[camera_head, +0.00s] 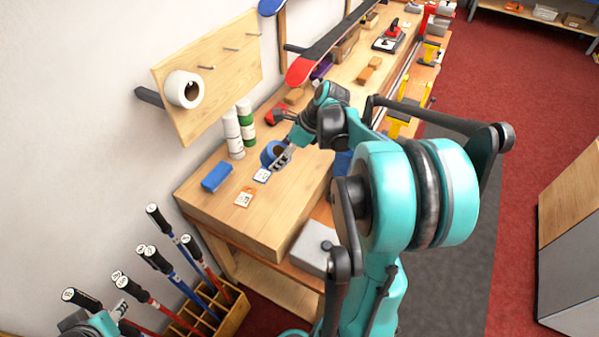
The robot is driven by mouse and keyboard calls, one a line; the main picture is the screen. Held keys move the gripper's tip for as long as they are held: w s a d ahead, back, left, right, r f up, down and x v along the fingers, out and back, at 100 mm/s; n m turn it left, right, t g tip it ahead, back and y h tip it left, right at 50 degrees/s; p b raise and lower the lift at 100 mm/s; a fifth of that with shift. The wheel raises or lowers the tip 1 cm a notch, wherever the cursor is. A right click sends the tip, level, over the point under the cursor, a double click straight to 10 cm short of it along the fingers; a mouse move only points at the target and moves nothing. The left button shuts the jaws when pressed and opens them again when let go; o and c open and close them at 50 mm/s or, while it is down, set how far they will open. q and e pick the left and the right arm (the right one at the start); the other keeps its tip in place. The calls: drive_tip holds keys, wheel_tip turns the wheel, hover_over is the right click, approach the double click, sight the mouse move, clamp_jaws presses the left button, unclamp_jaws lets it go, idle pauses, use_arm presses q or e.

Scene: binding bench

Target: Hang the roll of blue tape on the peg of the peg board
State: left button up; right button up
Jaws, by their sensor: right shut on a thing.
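The roll of blue tape (268,155) is in my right gripper (281,158), which is shut on it just above the bench top. The peg board (222,88) is on the wall at the left, up and left of the gripper. A white roll (184,90) hangs at its near end; three bare pegs (207,67) show farther along. My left gripper (119,311) shows only partly at the bottom left, by the pole rack, and its jaws are unclear. My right arm hides part of the bench.
A blue block (216,177) and small cards (244,198) lie nearby. A rack of poles (228,309) stands below. The bench's front left is mostly clear.

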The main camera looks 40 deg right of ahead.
drive_tip(key=w+d+r+m+t+y+p, duration=0.1)
drive_tip(key=w+d+r+t+p, duration=0.3)
drive_tip(key=r, duration=0.4)
drive_tip(key=w+d+r+m+t+y+p, duration=0.1)
drive_tip(key=w+d+r+t+p, duration=0.25)
drive_tip(key=d+r, duration=0.3)
drive_tip(key=w+d+r+m+t+y+p, duration=0.1)
drive_tip(key=w+d+r+t+p, duration=0.3)
drive_tip(key=r, duration=0.4)
drive_tip(key=x, duration=1.1)
drive_tip(key=shift+w+f, duration=0.15)
drive_tip(key=shift+f, duration=0.2)
drive_tip(key=shift+f+b, duration=0.2)
drive_tip(key=shift+b, duration=0.2)
drive_tip(key=o, duration=1.3)
